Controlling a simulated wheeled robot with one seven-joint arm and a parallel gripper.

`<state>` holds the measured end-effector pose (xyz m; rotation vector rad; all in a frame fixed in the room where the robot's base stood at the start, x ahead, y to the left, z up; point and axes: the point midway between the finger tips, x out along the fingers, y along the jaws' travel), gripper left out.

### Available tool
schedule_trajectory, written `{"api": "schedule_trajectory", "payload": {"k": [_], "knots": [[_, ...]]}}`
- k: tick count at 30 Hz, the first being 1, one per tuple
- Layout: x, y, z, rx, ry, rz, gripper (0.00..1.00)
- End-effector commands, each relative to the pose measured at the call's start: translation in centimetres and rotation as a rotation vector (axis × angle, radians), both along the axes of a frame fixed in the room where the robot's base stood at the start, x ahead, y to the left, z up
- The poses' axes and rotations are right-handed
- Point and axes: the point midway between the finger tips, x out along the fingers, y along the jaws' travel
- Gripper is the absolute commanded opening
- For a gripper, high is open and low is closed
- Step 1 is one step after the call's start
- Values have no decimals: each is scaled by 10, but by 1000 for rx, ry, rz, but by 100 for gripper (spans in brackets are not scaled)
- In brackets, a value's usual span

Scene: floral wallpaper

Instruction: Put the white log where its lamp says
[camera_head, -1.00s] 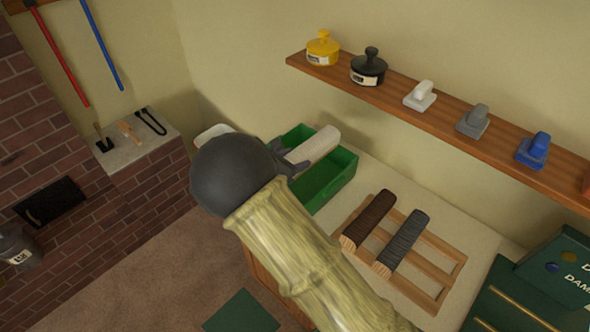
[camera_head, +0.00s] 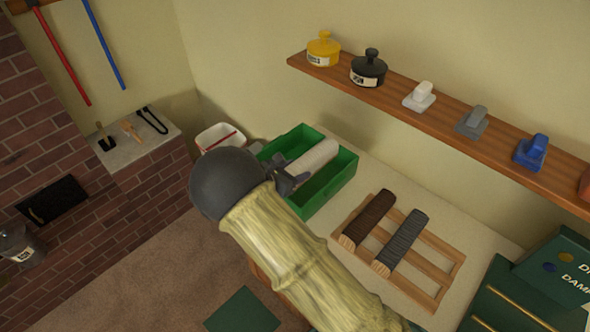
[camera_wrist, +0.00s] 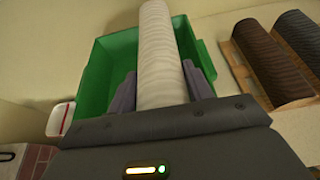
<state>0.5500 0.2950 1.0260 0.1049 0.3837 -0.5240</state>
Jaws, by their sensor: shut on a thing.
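My gripper (camera_head: 288,178) is shut on the white log (camera_head: 314,162) near its near end. In the wrist view the pale, ridged log (camera_wrist: 158,50) stands out between the two grey fingers (camera_wrist: 161,86). The log is at the green crate (camera_head: 335,192), within its outline in both views; whether it touches the crate floor I cannot tell. A dark green panel (camera_head: 560,262) at the right edge has partly cut-off lettering, including "DAM", and a blue and a yellowish round lamp; which is lit is unclear. My gripper's body shows a glowing bar and a green light.
A brown log (camera_head: 370,219) and a dark grey log (camera_head: 403,240) lie on a wooden rack (camera_head: 440,264) right of the crate. A white bin (camera_head: 212,137) with a red edge stands behind left. A shelf (camera_head: 440,124) with pots and blocks runs above.

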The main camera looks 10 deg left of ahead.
Motion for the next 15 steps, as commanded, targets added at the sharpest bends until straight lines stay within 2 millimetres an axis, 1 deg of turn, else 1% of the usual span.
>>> {"api": "schedule_trajectory", "payload": {"k": [15], "knots": [[0,0,-12,-2,-3,0,10]]}}
